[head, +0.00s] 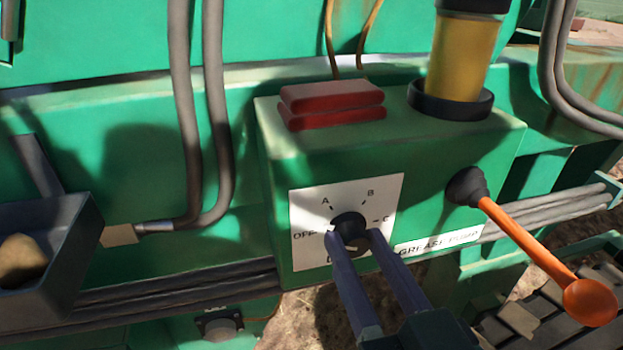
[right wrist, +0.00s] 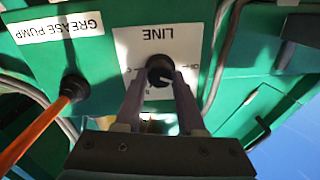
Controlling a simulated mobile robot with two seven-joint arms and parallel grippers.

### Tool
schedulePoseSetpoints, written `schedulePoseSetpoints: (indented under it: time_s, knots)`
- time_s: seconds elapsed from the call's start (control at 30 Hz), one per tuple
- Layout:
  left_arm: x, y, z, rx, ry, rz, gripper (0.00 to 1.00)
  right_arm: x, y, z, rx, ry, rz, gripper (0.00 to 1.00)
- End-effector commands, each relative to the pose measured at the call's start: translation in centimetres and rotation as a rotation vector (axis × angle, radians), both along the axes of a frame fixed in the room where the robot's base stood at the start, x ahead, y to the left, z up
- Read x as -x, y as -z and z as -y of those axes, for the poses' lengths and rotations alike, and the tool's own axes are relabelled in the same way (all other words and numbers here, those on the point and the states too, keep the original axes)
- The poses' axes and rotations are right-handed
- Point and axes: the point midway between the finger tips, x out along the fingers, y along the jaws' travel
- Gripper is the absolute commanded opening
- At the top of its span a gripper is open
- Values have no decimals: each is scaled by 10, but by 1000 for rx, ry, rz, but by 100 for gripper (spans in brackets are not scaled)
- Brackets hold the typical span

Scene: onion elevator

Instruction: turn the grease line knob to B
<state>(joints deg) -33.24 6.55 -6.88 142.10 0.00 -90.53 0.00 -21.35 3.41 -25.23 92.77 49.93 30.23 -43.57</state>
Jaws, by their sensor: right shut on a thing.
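The grease line knob (head: 348,226) is a round black knob on a white dial plate (head: 310,258) marked OFF, A, B and C. My right gripper (head: 353,238) is shut on the knob, one finger on each side. In the right wrist view the knob (right wrist: 160,70) sits between the fingertips, with the plate upside down. A small white mark on the knob points roughly toward the OFF side; its exact angle is hard to tell. The B mark (head: 370,190) is at the upper right of the dial. My left gripper is not in view.
The dial is on a green box (head: 420,150) with red blocks (head: 332,103) and a yellow reservoir (head: 462,55) on top. An orange lever (head: 525,240) sticks out at the right, near my right gripper. A dark tray (head: 62,240) stands at the left.

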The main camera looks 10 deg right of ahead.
Motion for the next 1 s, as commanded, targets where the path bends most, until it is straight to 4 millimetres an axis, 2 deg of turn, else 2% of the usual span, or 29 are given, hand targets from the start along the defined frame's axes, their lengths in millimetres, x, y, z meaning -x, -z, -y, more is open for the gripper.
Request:
schedulePoseSetpoints:
  time_s: [1.0]
  knots:
    - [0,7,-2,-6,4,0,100,0,3,2,-966,-1,-34,0]
